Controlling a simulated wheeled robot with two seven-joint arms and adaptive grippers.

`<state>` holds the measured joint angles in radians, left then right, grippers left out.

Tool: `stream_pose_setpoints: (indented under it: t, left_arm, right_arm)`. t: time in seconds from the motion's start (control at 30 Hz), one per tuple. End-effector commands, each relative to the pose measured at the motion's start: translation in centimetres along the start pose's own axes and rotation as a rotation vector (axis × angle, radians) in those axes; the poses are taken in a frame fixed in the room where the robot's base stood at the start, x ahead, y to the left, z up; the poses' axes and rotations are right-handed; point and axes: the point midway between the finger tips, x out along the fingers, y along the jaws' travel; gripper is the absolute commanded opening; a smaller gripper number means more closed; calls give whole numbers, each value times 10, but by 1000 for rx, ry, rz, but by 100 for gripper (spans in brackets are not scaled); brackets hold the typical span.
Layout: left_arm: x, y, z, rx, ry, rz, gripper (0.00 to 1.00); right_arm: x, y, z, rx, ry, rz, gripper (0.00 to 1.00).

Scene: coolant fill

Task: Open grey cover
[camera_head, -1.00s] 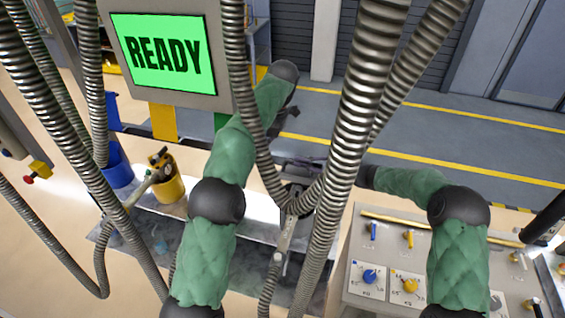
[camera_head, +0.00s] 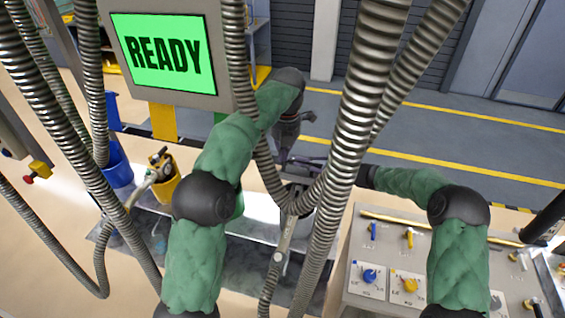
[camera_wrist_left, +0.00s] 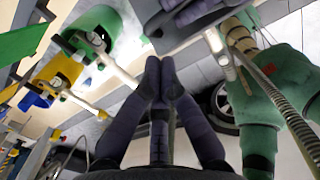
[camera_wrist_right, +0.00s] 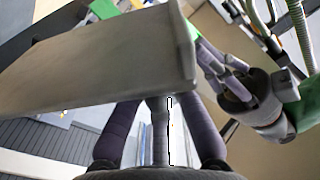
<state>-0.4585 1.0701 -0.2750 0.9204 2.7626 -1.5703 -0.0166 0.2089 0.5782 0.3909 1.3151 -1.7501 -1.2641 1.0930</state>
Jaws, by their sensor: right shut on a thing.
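A flat grey panel, which looks like the grey cover (camera_wrist_right: 100,65), fills the upper left of the right wrist view. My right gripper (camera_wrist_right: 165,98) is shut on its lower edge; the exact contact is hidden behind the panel. My left gripper (camera_wrist_left: 163,68) is shut, with its purple fingertips together and nothing seen between them. It also shows in the right wrist view (camera_wrist_right: 222,68), to the right of the panel and apart from it. In the head view my left gripper (camera_head: 286,140) is above the middle station, and hoses partly hide my right gripper there.
Ribbed metal hoses (camera_head: 350,130) hang across the middle of the head view, close to both arms. A screen (camera_head: 158,52) reads READY. A yellow bucket (camera_head: 166,190) and a blue bucket (camera_head: 115,168) stand at left. A panel with knobs (camera_head: 390,240) is at right.

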Motion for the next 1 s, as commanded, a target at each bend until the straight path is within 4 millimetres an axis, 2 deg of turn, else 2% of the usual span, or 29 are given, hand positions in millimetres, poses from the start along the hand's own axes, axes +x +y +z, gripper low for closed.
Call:
stream_pose_setpoints:
  t: [0.2, 0.33, 0.77, 1.0]
  left_arm:
    - [28, 0, 0, 1, 1, 0, 0]
    - [36, 0, 0, 0, 1, 0, 0]
    - [38, 0, 0, 0, -1, 0, 0]
    - [33, 1, 10, 0, -1, 1, 0]
  right_arm:
    - [0, 0, 0, 0, 0, 1, 0]
    - [0, 0, 0, 0, 0, 1, 0]
    - [0, 0, 0, 0, 0, 1, 0]
    - [0, 0, 0, 0, 0, 1, 0]
